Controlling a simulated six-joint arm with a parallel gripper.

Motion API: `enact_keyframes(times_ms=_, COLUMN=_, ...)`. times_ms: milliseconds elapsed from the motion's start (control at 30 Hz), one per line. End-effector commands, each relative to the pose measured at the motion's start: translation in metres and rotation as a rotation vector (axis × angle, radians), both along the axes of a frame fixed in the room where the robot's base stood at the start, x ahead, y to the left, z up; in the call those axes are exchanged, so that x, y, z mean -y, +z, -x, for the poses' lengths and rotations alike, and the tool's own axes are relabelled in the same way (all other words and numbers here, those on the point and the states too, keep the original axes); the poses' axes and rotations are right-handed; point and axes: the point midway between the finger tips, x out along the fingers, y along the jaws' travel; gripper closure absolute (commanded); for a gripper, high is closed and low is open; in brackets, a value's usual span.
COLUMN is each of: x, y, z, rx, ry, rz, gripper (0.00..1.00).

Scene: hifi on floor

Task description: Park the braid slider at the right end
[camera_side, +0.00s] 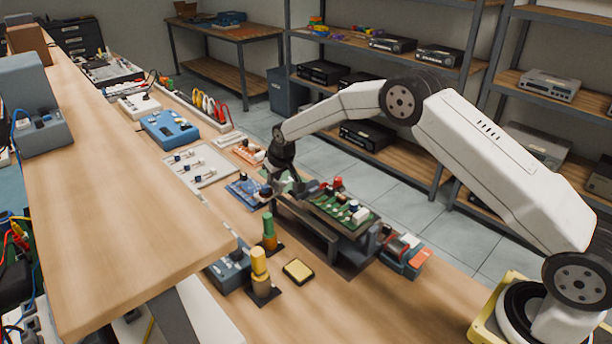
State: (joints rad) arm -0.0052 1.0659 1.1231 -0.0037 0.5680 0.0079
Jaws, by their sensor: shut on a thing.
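My gripper (285,188) points down at the far left end of a dark rail (305,226). It is shut on a small piece there, apparently the braid slider. The jaws and arm largely hide this piece, so its shape and exact seat on the rail cannot be told. The rail runs from the gripper toward the lower right, along the front of a green circuit board (343,212) in a dark holder. The rail's right end, near the board holder's front corner, looks bare.
Yellow (259,262) and green (268,228) cylinders stand in front of the rail, near a yellow-topped pad (298,270). A red-and-grey box (405,256) sits to the right. A raised wooden shelf (110,190) fills the left.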

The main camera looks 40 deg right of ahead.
Motion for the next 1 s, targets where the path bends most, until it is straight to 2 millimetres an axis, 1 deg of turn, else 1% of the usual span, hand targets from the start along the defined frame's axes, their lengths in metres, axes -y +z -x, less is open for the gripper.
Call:
enact_keyframes(times_ms=67, x=-0.001, y=0.002, z=-0.004, rx=0.016, ry=0.000, rz=-0.001, gripper=1.00)
enact_keyframes(times_ms=100, x=-0.001, y=0.002, z=-0.004, rx=0.017, ry=0.000, rz=-0.001, gripper=0.70)
enact_keyframes(times_ms=133, x=-0.001, y=0.002, z=-0.004, rx=0.016, ry=0.000, rz=-0.001, gripper=0.68)
enact_keyframes(times_ms=567, x=0.000, y=0.004, z=-0.001, rx=0.011, ry=0.000, rz=0.000, gripper=0.68)
enact_keyframes(times_ms=767, x=0.000, y=0.015, z=0.003, rx=0.011, ry=0.000, rz=0.000, gripper=0.68)
enact_keyframes(times_ms=1000, x=0.000, y=0.038, z=0.012, rx=0.012, ry=0.000, rz=0.000, gripper=0.68)
